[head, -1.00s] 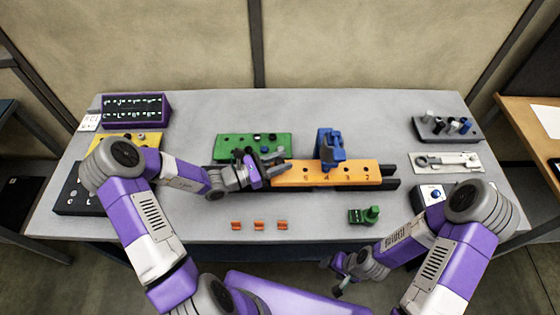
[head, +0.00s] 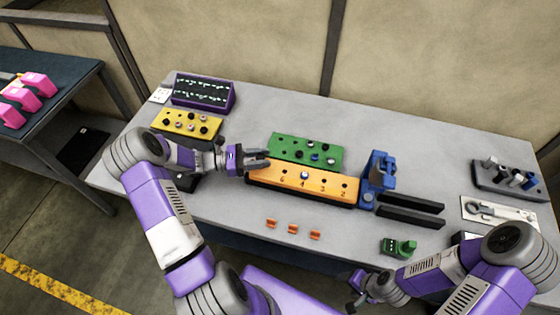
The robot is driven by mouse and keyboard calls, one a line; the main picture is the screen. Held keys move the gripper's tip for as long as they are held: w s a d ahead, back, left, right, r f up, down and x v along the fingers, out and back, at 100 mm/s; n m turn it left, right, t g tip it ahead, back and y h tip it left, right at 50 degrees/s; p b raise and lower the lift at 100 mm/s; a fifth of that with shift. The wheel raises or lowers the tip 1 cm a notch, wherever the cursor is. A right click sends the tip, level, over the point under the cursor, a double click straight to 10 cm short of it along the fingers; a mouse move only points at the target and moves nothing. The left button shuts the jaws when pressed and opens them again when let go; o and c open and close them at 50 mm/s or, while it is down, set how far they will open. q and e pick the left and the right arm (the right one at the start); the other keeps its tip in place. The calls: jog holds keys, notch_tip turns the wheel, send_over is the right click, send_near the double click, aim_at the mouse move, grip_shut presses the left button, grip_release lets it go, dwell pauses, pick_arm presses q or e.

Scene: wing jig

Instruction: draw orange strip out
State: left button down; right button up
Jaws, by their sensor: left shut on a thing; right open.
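The orange strip (head: 320,187), with numbers and holes on its top, lies to the left of the blue fixture (head: 378,172). Its right end is close beside the fixture; I cannot tell whether they touch. My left gripper (head: 262,160) is shut on the strip's left end. Two dark rails (head: 410,209) run out to the right of the blue fixture with no strip on them. My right gripper (head: 356,290) is open and empty, low in front of the table edge.
A green block (head: 305,150) with pegs lies just behind the strip. Several small orange pieces (head: 293,228) lie in front. A green gadget (head: 398,246) sits at front right. A yellow block (head: 187,123) and purple-framed tray (head: 203,93) are back left.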

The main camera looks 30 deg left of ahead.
pick_arm(q)
jog(key=shift+s+a, duration=0.2)
jog(key=shift+a, duration=0.75)
jog(key=shift+a+r, duration=0.1)
jog(key=c, duration=1)
grip_release()
jog(key=shift+o, duration=0.7)
jog(key=v, duration=0.7)
jog(key=shift+s+a, duration=0.25)
jog(key=shift+a, duration=0.05)
